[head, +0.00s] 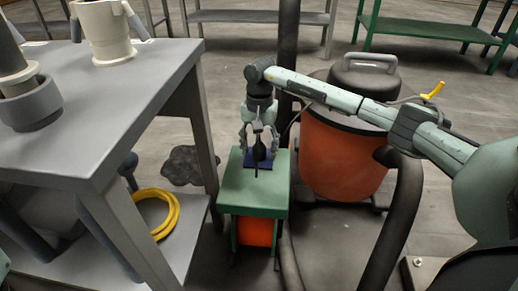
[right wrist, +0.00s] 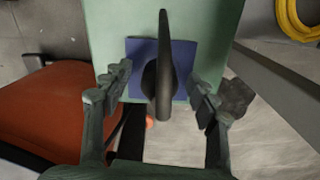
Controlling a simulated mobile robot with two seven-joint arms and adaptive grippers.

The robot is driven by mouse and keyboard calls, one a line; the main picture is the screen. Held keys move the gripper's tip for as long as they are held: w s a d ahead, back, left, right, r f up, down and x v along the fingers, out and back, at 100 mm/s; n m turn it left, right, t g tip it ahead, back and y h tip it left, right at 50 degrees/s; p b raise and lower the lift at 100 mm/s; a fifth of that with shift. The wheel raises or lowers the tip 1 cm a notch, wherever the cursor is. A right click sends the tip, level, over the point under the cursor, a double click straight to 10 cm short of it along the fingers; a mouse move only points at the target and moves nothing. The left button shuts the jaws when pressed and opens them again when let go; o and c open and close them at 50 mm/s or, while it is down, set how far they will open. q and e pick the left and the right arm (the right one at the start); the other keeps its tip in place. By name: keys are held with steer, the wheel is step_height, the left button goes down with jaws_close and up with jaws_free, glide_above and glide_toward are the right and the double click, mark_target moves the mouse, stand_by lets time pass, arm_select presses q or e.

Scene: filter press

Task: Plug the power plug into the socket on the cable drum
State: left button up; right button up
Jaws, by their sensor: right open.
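A black power plug (head: 259,155) stands on a dark blue pad (head: 250,162) on a green stand (head: 240,190). In the right wrist view the plug (right wrist: 160,85) is a dark upright shape in front of the blue pad (right wrist: 185,62). My right gripper (head: 259,140) points down over the stand. In the right wrist view its fingers (right wrist: 162,95) are open, one on each side of the plug, with gaps between. I cannot make out a cable drum or its socket for certain; an orange thing (head: 255,232) shows partly under the green stand. My left gripper is not in view.
A large orange canister (head: 340,155) with a dark lid stands right of the stand, a dark hose in front. A grey table (head: 130,90) holding a beige vessel (head: 103,30) is on the left. A yellow coil (head: 168,213) lies on its lower shelf.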

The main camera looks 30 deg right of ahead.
step_height(320, 180, up, 12)
steer(key=shift+f, duration=0.1)
stand_by(0.7)
